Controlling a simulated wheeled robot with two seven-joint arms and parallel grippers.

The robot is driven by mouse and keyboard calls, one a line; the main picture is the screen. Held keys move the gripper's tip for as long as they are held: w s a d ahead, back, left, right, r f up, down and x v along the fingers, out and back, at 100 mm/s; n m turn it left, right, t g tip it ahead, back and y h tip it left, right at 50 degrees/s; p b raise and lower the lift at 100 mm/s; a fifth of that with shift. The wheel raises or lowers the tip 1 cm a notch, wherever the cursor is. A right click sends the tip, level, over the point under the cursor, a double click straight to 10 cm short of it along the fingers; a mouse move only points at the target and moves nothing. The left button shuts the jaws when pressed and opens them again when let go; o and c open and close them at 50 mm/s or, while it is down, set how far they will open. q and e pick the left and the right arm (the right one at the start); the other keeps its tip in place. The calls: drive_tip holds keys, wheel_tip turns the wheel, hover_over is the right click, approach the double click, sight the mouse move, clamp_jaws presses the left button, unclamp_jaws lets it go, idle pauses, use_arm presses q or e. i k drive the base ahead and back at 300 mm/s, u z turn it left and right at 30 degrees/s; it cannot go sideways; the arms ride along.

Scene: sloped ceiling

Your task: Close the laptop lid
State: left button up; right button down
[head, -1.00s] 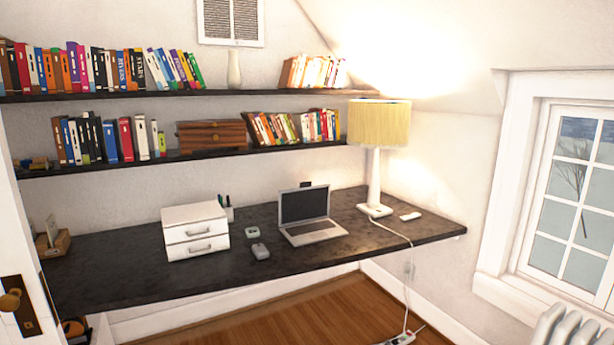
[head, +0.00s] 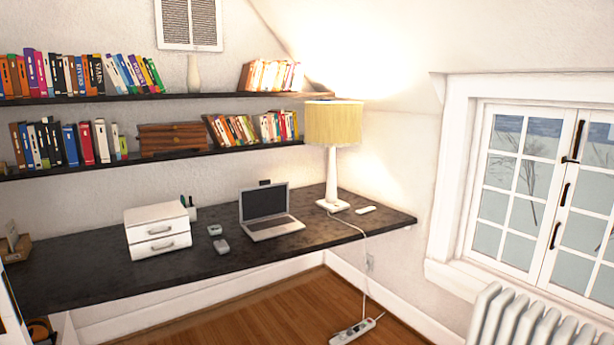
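The laptop (head: 266,212) stands open on the dark desk (head: 95,284), near its right half. Its dark screen (head: 264,203) is raised and faces the room, and its silver keyboard base (head: 274,228) lies flat on the desk. Neither of my grippers shows in the head view. The laptop is some way off, with nothing in front of it.
A radiator (head: 512,318) is at lower right.

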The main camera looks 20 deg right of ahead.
sight(267, 201)
drive_tip(key=z, duration=1)
drive_tip(key=i, duration=2.9)
drive_tip(key=u, duration=1)
